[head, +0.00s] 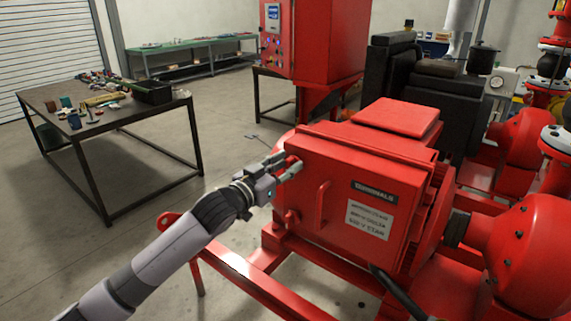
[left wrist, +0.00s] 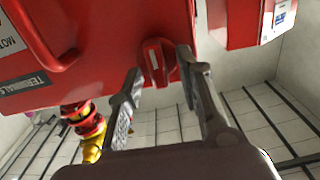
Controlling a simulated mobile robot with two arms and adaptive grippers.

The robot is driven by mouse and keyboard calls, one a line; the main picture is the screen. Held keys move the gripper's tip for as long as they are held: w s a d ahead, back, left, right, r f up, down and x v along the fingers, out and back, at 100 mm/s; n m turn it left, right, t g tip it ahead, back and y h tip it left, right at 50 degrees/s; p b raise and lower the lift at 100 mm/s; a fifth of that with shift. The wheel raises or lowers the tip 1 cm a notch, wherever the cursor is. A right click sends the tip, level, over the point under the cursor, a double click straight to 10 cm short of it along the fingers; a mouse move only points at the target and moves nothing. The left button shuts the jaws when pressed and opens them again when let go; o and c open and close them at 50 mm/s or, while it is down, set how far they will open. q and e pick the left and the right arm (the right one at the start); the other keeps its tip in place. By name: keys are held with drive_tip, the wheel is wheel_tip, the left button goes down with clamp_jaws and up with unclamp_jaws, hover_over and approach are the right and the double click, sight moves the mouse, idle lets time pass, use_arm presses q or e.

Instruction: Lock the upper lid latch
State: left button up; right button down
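The red terminal box lid (head: 345,200) is closed on the pump skid and carries a "TERMINALS" label. The upper lid latch (head: 293,165) is a red knob on its left edge; it also shows in the left wrist view (left wrist: 155,62), its grip bar close to upright in that picture. My left gripper (head: 287,168) is at this latch; in the left wrist view its open fingers (left wrist: 160,68) stand either side of the knob, with a gap beside the grip bar. The lower latch (head: 291,217) sits below on the same edge. My right gripper is not in view.
A red bar handle (head: 322,204) stands out from the lid right of the latches. A red control cabinet (head: 315,40) rises behind. Red skid rails (head: 245,268) run below. A workbench (head: 60,112) with tools stands at left; the floor between is clear.

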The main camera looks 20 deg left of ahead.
use_arm(q)
drive_tip(key=c, duration=0.8)
